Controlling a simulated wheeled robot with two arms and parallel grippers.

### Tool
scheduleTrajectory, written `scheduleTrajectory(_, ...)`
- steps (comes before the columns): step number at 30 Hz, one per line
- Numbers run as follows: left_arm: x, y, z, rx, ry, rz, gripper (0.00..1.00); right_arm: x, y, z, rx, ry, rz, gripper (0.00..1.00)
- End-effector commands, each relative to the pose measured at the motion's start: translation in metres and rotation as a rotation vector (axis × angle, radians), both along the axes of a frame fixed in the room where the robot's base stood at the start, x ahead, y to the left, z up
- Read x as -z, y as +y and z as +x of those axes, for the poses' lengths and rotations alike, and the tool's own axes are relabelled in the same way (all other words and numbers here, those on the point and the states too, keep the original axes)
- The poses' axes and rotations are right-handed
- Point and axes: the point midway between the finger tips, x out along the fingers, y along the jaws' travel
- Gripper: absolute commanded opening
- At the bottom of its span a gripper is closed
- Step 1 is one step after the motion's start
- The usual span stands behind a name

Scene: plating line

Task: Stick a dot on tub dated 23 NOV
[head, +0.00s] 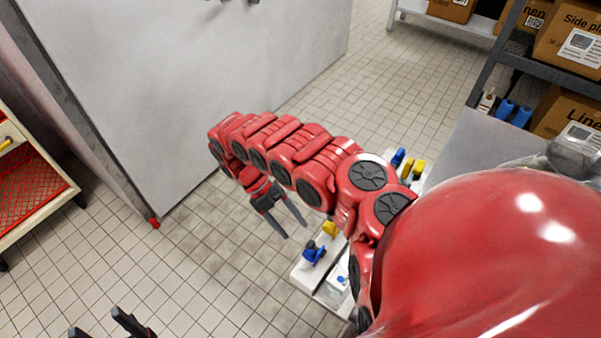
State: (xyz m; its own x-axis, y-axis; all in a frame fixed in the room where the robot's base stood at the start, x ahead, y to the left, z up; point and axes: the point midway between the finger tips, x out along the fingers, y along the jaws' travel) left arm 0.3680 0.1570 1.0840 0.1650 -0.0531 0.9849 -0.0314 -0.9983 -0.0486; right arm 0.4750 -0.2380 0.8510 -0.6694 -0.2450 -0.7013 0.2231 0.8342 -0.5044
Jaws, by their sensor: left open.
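I see no tub with a 23 NOV date and no dot that I can make out for sure. My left gripper (100,326) shows only in part at the bottom left edge, its dark fingers apart over the tiled floor. My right gripper (295,230) hangs from the red arm in the middle, its two dark fingers apart with nothing between them. It is just left of a white surface (307,272) that bears small blue (314,252) and yellow (329,229) items. My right arm hides much of that surface.
A large grey panel (190,80) stands at the upper left. A wooden-framed rack with red mesh (30,200) is at the left edge. Shelves with cardboard boxes (575,45) are at the upper right, near a grey top (480,140). Open tiled floor (200,270) lies between.

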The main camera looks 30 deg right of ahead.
Motion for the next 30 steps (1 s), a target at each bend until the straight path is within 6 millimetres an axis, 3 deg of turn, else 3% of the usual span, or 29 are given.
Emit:
scheduleTrajectory(1, 0.010, 0.000, 0.000, 0.000, 0.000, 0.000, 0.62, -0.002, 0.003, 0.009, -0.001, -0.005, 0.001, 0.64)
scheduleTrajectory(6, 0.020, 0.000, 0.000, 0.000, 0.000, 0.000, 0.62, -0.023, 0.011, 0.028, 0.000, -0.004, 0.001, 0.64)
scheduleTrajectory(12, 0.026, 0.000, 0.000, 0.000, 0.000, 0.000, 0.62, -0.035, 0.014, 0.036, -0.002, 0.005, -0.004, 0.64)
scheduleTrajectory(30, 0.028, 0.000, 0.000, 0.000, 0.000, 0.000, 0.62, -0.043, 0.016, 0.041, 0.001, 0.003, 0.001, 0.64)
